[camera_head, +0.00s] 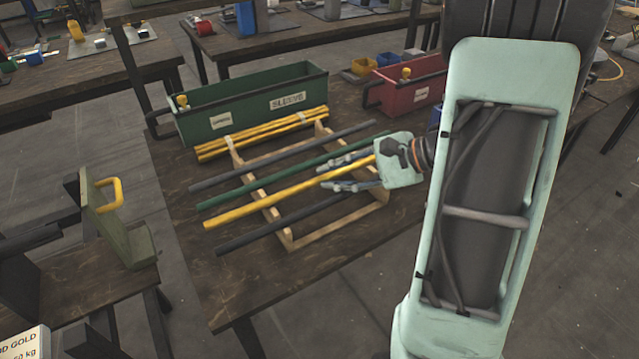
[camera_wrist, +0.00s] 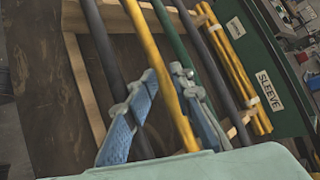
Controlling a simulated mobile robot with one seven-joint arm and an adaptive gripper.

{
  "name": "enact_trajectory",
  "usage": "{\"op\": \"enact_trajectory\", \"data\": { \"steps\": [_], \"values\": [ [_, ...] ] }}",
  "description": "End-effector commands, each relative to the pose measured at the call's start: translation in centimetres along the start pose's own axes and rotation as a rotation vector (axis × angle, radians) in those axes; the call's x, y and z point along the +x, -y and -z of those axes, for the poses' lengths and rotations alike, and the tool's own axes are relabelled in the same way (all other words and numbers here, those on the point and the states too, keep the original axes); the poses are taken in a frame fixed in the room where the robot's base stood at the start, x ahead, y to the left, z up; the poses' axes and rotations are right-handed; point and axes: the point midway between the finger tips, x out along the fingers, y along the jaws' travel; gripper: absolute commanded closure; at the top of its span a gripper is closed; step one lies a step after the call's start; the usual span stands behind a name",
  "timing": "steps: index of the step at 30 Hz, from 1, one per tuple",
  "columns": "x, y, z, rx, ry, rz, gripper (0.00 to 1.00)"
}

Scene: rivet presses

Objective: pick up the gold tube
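The gold tube (camera_head: 255,207) lies across a light wooden rack (camera_head: 330,239), between a green tube (camera_head: 250,190) and a dark tube (camera_head: 270,230). My gripper (camera_head: 326,174) is at the tube's right part, with one finger on each side of it. In the wrist view the gold tube (camera_wrist: 146,38) passes between the two fingertips (camera_wrist: 164,76), which look spread apart. It runs on toward the palm. Contact between the fingers and the tube cannot be made out. The tube still rests on the rack.
Another dark tube (camera_head: 215,180) lies at the rack's far side. Behind it are a bundle of yellow tubes (camera_head: 262,134) and a green "SLEEVE" bin (camera_head: 250,105). A red bin (camera_head: 409,91) stands at the back right. The table's (camera_head: 215,285) front left is bare.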

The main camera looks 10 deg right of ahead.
Motion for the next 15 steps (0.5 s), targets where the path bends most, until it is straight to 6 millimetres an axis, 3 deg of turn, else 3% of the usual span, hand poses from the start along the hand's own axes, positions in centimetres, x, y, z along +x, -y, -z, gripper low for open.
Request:
{"op": "enact_trajectory", "data": {
  "steps": [8, 15],
  "values": [
    [0.91, -0.31, 0.04, 0.002, 0.000, -0.007, 0.76],
    [0.88, -0.35, 0.04, 0.003, 0.000, -0.007, 1.00]
  ]
}}
